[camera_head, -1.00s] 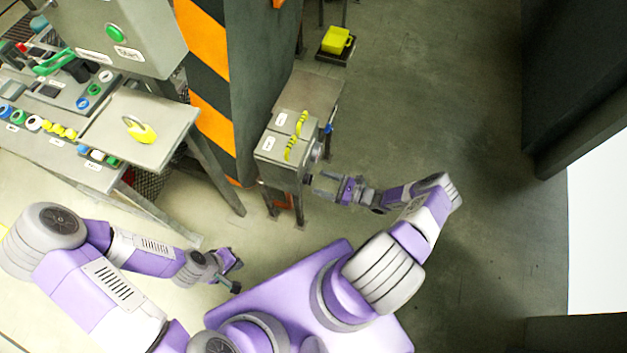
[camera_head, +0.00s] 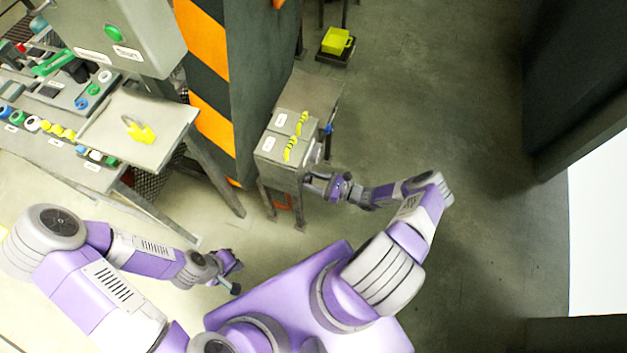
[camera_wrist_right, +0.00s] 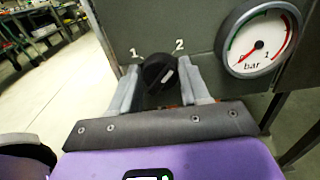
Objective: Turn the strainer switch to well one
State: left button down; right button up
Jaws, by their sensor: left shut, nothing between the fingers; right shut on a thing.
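The strainer switch is a black round knob (camera_wrist_right: 156,70) on a grey panel, with a "1" at its upper left and a "2" at its upper right. Its pale mark slants up to the right, toward the 2. My right gripper (camera_wrist_right: 159,85) has a finger on each side of the knob and is shut on it. In the head view my right gripper (camera_head: 311,184) is at the right side of the grey strainer box (camera_head: 277,172), where the knob is hidden. My left gripper (camera_head: 236,273) is shut and empty, low beside my base.
A round pressure gauge (camera_wrist_right: 260,42) sits right of the knob on the same panel. Two yellow handles (camera_head: 290,149) lie on top of the box. A striped pillar (camera_head: 213,110) and a control table (camera_head: 150,150) stand to the left. Floor to the right is open.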

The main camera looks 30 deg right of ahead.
jog(key=shift+n, duration=0.4)
jog(key=n, duration=1.7)
jog(key=shift+s+a+f+p, duration=0.15)
jog(key=shift+f+p, duration=0.1)
jog(key=shift+p, duration=0.1)
jog(key=shift+n, duration=0.3)
jog(key=o, duration=1)
jog(key=v, duration=0.7)
jog(key=shift+s+p, duration=0.2)
jog(key=shift+p, duration=0.2)
